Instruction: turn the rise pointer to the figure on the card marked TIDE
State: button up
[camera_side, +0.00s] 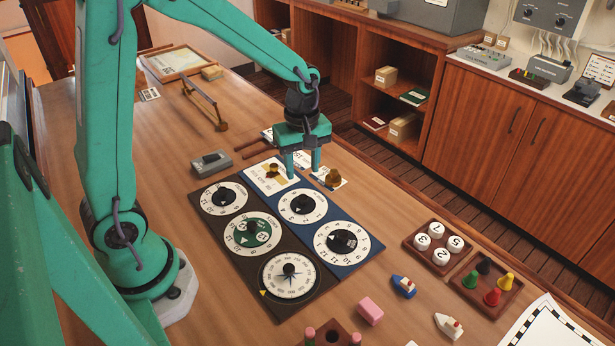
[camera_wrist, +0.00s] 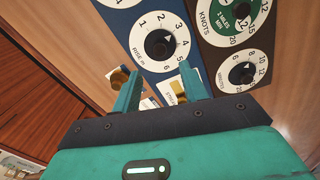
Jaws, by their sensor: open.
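The rise dial (camera_side: 302,205) is the smaller white dial on the blue board; its face (camera_wrist: 144,41) carries figures 1 to 6 in the wrist view. Its black knob, the rise pointer (camera_wrist: 160,43), has a white mark leaning up and right, seemingly towards 3. My gripper (camera_side: 303,171) is open and empty, just behind the dial; its fingers (camera_wrist: 160,74) straddle nothing. Two cards lie near it: a left card (camera_side: 258,171) under a brass weight (camera_side: 272,171), and a right card (camera_side: 321,172) under another weight (camera_side: 333,178). I cannot read which is marked TIDE.
A larger dial (camera_side: 342,243) shares the blue board. A dark board beside it holds three dials, one green (camera_side: 252,234). A grey box (camera_side: 211,163) sits left of the cards. Trays of numbered discs (camera_side: 437,243) and pegs (camera_side: 487,285) stand right.

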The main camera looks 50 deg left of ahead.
aim_at(303, 197)
jog(key=shift+f, duration=0.15)
jog(key=shift+f, duration=3.85)
grip_shut()
